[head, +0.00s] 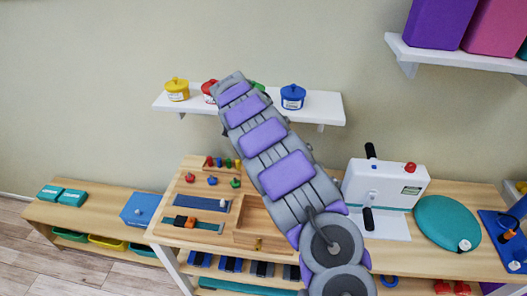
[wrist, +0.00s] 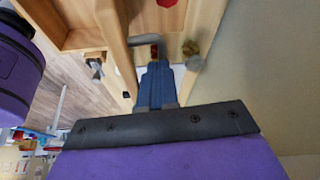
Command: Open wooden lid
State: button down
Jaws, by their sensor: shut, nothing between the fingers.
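A wooden box (head: 250,212) is set in the light wooden bench top, partly hidden behind my arm, with a small brass knob (head: 258,243) at its front. I cannot tell for sure which wooden part is the lid. In the wrist view, my gripper (wrist: 154,66) shows as narrow blue-grey fingers, shut and empty. In the head view my gripper is hidden behind my arm.
Coloured pegs (head: 212,180) and a blue strip (head: 200,202) lie left of the box. A white device (head: 385,185) stands right of my arm. A wall shelf (head: 325,105) with coloured pots is behind and above. A low bench (head: 95,205) stands at left.

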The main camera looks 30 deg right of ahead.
jog(key=p+v, duration=0.4)
jog(key=v, duration=1.3)
jog(key=shift+a+r, duration=0.1)
jog(key=shift+r, duration=0.05)
